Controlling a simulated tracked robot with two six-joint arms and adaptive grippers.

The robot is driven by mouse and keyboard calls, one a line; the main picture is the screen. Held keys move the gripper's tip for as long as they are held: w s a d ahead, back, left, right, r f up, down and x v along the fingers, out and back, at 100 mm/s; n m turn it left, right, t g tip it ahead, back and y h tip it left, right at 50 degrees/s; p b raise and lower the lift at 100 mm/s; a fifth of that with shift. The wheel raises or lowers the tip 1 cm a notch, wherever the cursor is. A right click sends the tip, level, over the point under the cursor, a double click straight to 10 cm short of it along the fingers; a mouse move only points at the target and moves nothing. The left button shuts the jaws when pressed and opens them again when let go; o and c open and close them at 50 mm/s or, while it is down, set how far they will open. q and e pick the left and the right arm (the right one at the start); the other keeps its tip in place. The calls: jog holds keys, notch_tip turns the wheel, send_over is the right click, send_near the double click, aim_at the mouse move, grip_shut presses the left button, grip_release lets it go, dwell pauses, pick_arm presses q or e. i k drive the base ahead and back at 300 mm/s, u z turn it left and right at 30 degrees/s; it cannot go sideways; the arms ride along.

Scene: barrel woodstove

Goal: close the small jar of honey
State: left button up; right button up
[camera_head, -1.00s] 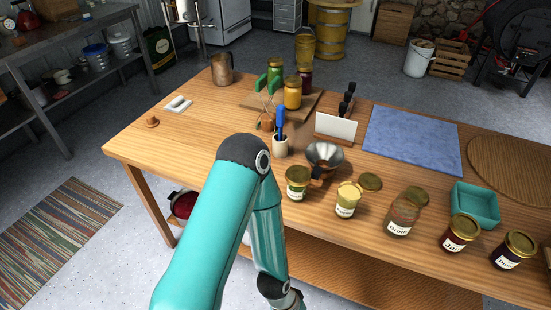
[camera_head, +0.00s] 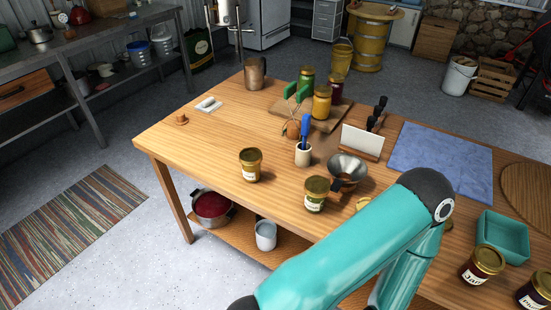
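A small amber jar with a gold lid (camera_head: 250,165) stands upright near the table's front edge; I cannot read its label. A labelled jar with a gold lid (camera_head: 315,195) stands to its right. A sliver of a pale yellow jar (camera_head: 362,203) shows at the edge of my teal arm. The rest of that jar and the loose lid behind it are hidden by the arm. Which of these is the honey I cannot tell for sure. Neither gripper is in view; only the links and elbow of one arm show.
A metal funnel (camera_head: 347,170) and a utensil crock (camera_head: 303,154) stand behind the jars. Larger jars, one of them yellow (camera_head: 322,103), are on a board. A teal box (camera_head: 502,238) and dark jars (camera_head: 482,265) are at the right. The table's left part is mostly clear.

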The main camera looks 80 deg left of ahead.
aim_at(251, 174)
jog(key=u, duration=0.25)
jog(key=k, duration=2)
jog(key=u, duration=1.3)
jog(key=i, duration=1.15)
jog(key=u, duration=0.15)
